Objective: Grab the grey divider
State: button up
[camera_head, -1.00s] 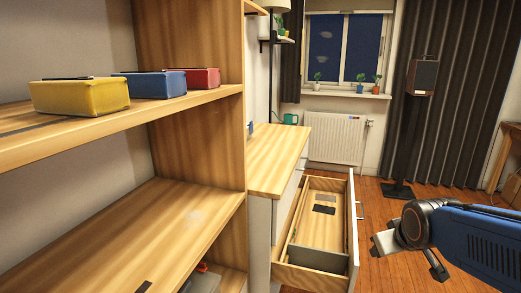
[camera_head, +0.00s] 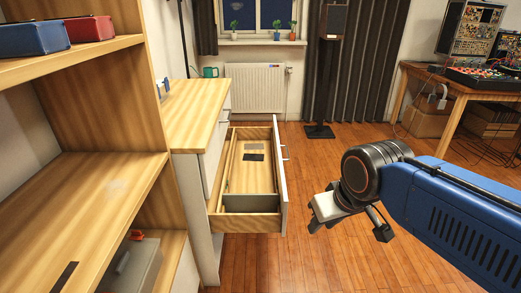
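The grey divider (camera_head: 251,203) stands upright across the near end of the open drawer (camera_head: 272,222), inside its wooden walls. My gripper (camera_head: 316,217) is to the right of the drawer, apart from it and from the divider, and pointing left. The gripper's pale end is seen from the side and is small, so I cannot tell whether its fingers are open or shut. Nothing is visible in it.
Flat grey (camera_head: 252,146) and black (camera_head: 254,157) pieces lie in the drawer. The cabinet with a wooden top (camera_head: 195,113) and the shelf unit (camera_head: 110,190) stand left. A desk (camera_head: 455,88) stands back right. The floor (camera_head: 310,160) behind my gripper is clear.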

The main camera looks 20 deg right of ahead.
aim_at(233, 203)
jog(key=l+z, duration=0.1)
jog(key=z, duration=1.1)
jog(key=i+z, duration=0.2)
jog(key=i, duration=1.4)
jog(key=i+u, duration=0.5)
jog(key=i+l+u, duration=0.25)
jog(key=i+u, duration=0.25)
jog(key=k+u, duration=0.1)
jog(key=u, duration=1.2)
jog(key=l+u, duration=0.5)
jog(key=k+l+u, duration=0.1)
jog(key=l+u, duration=0.4)
jog(key=l, duration=0.1)
